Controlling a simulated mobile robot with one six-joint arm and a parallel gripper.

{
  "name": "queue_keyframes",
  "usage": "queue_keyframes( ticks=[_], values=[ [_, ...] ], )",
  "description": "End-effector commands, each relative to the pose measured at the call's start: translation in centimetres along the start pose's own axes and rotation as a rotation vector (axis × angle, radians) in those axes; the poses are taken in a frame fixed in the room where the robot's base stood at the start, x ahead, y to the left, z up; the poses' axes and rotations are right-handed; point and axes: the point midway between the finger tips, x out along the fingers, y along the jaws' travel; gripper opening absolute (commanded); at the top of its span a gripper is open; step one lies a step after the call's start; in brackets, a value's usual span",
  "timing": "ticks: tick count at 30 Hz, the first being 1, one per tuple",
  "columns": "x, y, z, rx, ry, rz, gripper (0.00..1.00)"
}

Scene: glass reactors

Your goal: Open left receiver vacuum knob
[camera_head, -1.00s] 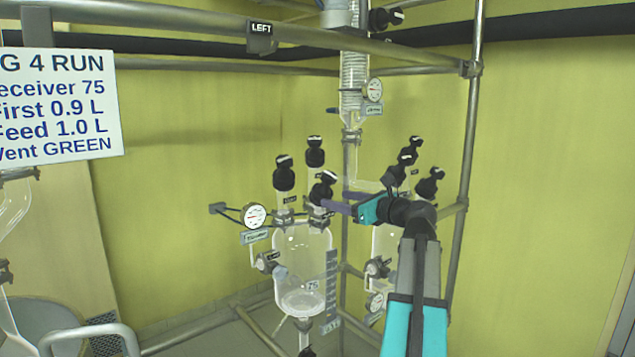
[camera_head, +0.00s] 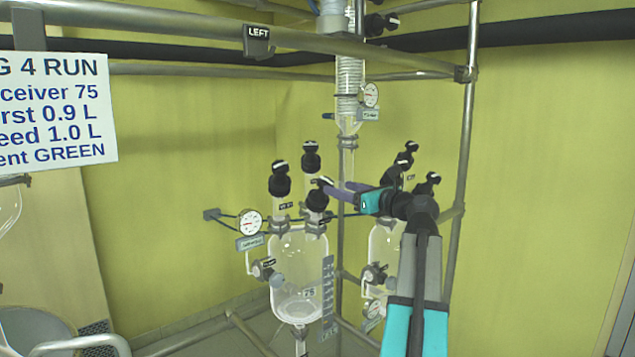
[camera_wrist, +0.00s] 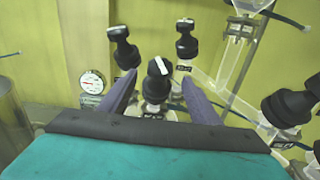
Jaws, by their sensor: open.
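The left glass receiver (camera_head: 300,265) hangs in the frame with three black knobs on its top: a left knob (camera_head: 280,181), a back knob (camera_head: 311,158) and a front right knob (camera_head: 317,198). I cannot read which label says vacuum. My gripper (camera_head: 328,187) is open at the upper part of the front right knob. In the wrist view, that knob (camera_wrist: 157,82), with a white bar on its top, stands between my two purple fingers, with gaps on both sides. The left knob (camera_wrist: 125,50) and back knob (camera_wrist: 186,42) stand beyond the fingertips.
A second receiver (camera_head: 383,250) with black knobs (camera_head: 405,158) stands close on the right, behind my arm. A gauge (camera_head: 249,222) sits left of the left receiver. Metal frame pipes (camera_head: 464,130) and a condenser (camera_head: 349,80) surround the spot. The yellow wall is behind.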

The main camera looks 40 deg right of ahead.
Motion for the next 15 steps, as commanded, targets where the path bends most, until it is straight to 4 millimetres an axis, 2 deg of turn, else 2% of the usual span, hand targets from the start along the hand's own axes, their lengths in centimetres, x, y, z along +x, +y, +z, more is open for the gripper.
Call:
queue_keyframes(
  ticks=[15],
  values=[
    [7.4, -0.1, 0.2, 0.001, 0.001, 0.001, 0.57]
  ],
)
